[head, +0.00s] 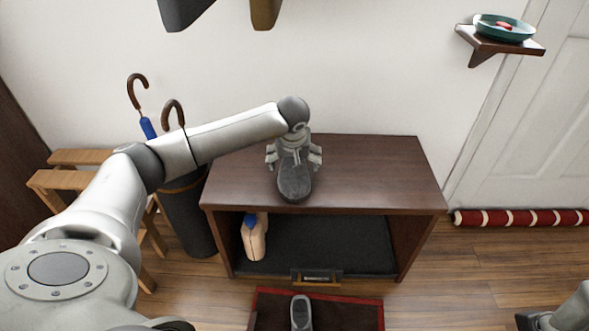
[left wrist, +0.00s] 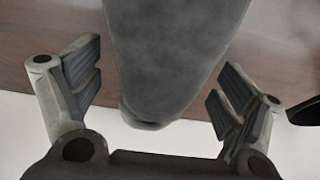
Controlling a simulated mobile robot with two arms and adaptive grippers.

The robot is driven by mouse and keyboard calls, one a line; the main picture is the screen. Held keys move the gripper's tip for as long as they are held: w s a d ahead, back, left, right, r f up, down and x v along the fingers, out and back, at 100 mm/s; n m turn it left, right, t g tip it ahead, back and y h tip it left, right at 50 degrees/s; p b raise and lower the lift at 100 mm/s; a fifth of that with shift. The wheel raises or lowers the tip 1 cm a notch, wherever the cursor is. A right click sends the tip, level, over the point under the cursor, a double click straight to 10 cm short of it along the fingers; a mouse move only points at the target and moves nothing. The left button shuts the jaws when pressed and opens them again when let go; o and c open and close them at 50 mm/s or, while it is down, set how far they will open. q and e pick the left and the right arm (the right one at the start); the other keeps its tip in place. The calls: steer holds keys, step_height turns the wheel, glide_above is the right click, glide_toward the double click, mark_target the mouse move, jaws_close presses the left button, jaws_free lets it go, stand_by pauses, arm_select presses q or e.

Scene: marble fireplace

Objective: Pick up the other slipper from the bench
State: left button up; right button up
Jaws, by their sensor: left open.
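A grey slipper (head: 294,183) lies on top of the dark wooden bench (head: 385,170), near its front middle. My left gripper (head: 294,157) is open over the slipper's back end, one finger on each side. In the left wrist view the slipper (left wrist: 170,50) runs between the open fingers of my left gripper (left wrist: 154,80), with a gap on both sides. Another grey slipper (head: 301,313) is on the dark mat (head: 345,314) in front of the bench. Part of my right gripper (head: 535,320) shows at the bottom right; its fingers are not clear.
A beige bottle-like thing with a blue top (head: 254,238) stands in the bench's lower compartment. An umbrella stand (head: 188,222) and a wooden stool (head: 80,157) are left of the bench. A wall shelf (head: 490,42) holds a teal dish (head: 503,28). The bench top's right side is clear.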

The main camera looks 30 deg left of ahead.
arm_select(q)
steer(key=c, duration=1.1)
steer(key=shift+r, duration=0.1)
steer(key=shift+c, duration=0.2)
